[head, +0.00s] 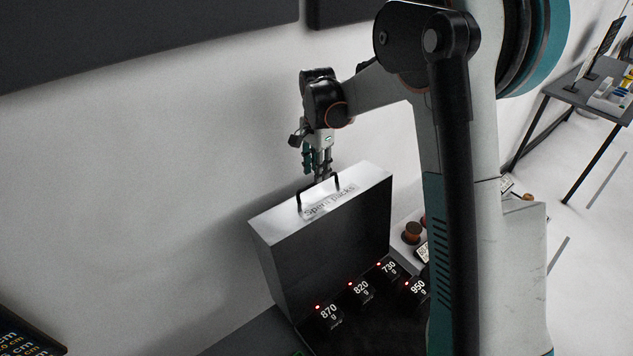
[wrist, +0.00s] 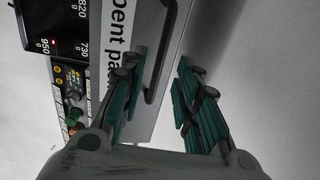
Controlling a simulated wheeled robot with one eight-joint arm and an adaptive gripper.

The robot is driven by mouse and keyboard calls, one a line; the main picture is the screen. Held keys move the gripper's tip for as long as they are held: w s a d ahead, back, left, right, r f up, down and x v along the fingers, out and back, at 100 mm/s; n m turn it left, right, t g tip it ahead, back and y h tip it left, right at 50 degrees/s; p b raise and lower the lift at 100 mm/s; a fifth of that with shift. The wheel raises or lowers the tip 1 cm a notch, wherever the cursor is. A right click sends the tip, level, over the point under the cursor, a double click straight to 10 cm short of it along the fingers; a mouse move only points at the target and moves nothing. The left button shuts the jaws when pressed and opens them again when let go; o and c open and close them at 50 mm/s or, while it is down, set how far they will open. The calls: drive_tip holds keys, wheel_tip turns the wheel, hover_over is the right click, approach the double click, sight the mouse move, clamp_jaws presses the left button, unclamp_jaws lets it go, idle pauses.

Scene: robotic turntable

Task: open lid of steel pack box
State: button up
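The steel pack box shows in the head view with its lid (head: 330,250) standing upright at the back, its dark inner side facing the open box. The lid's pale edge face, labelled "Spent packs" (head: 330,201), points up and carries a black handle (head: 307,190). My gripper (head: 319,176) points down just above the handle. In the wrist view my gripper (wrist: 163,64) has its green-padded fingers apart, with the handle (wrist: 178,30) showing between and beyond the tips. Whether a finger touches the handle cannot be told. Nothing is held.
Several dark packs with lit weight readings, such as 870 g (head: 328,315), sit in the box. Small items, including a brown round one (head: 411,232), lie to its right. A wall (head: 130,190) stands close behind. A table (head: 605,98) is far right.

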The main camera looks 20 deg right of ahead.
drive_tip(key=shift+f+b, duration=0.45)
drive_tip(key=shift+f, duration=1.1)
clamp_jaws()
drive_tip(key=s+d+r+t, duration=0.1)
drive_tip(key=s+d, duration=0.1)
drive_tip(key=s, duration=0.4)
drive_tip(key=s+d+r+t+y+b, duration=0.1)
drive_tip(key=s+d+r, duration=0.1)
drive_tip(key=s, duration=0.5)
drive_tip(key=shift+s+d, duration=0.15)
drive_tip(key=shift+d, duration=0.6)
